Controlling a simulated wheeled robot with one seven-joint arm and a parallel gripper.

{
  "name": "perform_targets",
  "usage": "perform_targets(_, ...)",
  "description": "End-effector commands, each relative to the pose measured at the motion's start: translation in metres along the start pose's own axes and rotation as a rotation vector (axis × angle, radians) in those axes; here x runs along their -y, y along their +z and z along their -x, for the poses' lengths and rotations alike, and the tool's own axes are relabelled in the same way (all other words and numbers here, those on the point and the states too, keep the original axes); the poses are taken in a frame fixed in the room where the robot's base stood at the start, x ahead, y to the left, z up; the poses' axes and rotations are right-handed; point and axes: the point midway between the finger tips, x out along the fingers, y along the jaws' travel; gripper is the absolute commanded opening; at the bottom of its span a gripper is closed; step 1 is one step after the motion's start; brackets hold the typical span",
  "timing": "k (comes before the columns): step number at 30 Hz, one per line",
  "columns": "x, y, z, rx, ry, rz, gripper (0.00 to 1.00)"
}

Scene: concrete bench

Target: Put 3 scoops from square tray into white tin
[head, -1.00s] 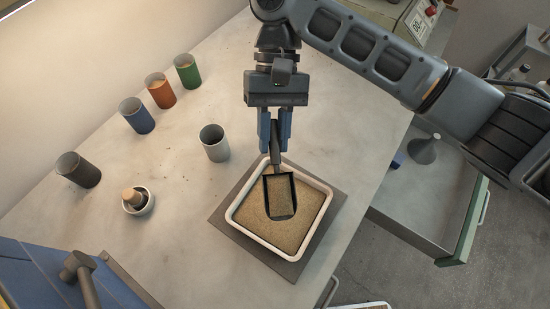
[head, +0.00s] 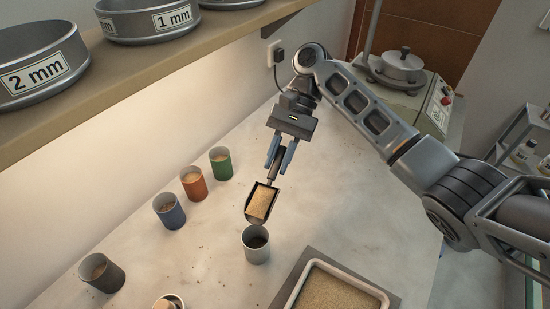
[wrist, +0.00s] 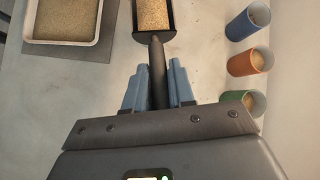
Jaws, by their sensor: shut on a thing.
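My gripper (head: 279,155) is shut on the handle of a dark scoop (head: 248,210). The scoop's pan is heaped with tan sand (head: 263,201) and is above and just behind the white tin (head: 257,254), apart from its rim. The tin stands upright on the bench; its inside looks dark and brownish, and I cannot tell how much it holds. The square tray (head: 377,289) of sand is partly cut off at the bottom. In the wrist view the scoop (wrist: 154,34) and the tray (wrist: 98,35) show at the top.
Blue (head: 170,212), orange (head: 194,185) and green (head: 221,165) tins with sand stand left of the scoop. A dark tin (head: 102,274) is at lower left. A shelf (head: 190,35) with sieves overhangs the back. Bench right of the scoop is clear.

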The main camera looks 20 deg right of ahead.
Motion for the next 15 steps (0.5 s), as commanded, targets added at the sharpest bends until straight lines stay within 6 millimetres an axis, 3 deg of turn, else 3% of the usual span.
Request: perform_targets(15, 0.003, 0.019, 0.002, -0.252, 0.042, 0.031, 0.00)
